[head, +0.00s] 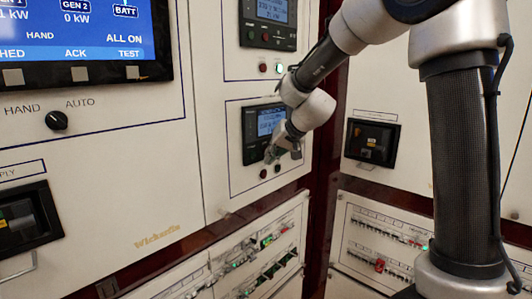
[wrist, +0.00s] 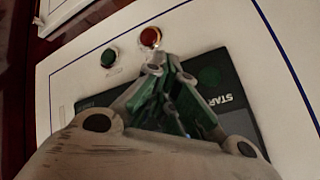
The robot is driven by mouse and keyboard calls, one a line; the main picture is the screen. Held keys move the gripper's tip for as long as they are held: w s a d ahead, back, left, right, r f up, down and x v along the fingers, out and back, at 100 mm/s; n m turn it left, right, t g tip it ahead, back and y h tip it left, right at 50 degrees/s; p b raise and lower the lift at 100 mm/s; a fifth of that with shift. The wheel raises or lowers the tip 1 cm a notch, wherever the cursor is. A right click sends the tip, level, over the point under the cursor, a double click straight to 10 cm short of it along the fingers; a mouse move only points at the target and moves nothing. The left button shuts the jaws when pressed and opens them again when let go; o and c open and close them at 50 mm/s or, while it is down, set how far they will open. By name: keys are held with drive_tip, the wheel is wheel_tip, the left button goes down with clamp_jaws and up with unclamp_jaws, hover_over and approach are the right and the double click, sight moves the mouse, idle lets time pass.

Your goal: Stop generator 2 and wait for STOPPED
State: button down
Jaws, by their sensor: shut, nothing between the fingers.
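My gripper (head: 270,156) is shut and empty, in front of the lower controller (head: 249,135) and just above its button pair. In the wrist view the closed fingertips (wrist: 157,66) are right at the edge of a red button (wrist: 151,37); I cannot tell whether they touch it. A darker green button (wrist: 109,58) sits beside it. The controller face in the wrist view (wrist: 238,75) shows "START" upside down, partly hidden by the fingers. The big display (head: 75,35) reads GEN 2, 0 kW. The lower controller's screen (head: 270,122) is lit but too small to read.
A similar upper controller (head: 268,20) has a red button (head: 263,68) and a pale lit button (head: 278,68) below it. A HAND/AUTO knob (head: 57,120) is at left. Breaker rows (head: 265,245) run below. A black breaker (head: 371,142) is on the right panel.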

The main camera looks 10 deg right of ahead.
drive_tip(key=shift+s, duration=0.1)
drive_tip(key=shift+s+d, duration=0.45)
drive_tip(key=shift+s, duration=0.15)
drive_tip(key=shift+s+d, duration=0.75)
drive_tip(key=shift+s, duration=0.25)
drive_tip(key=shift+s+d, duration=0.75)
drive_tip(key=shift+s, duration=0.25)
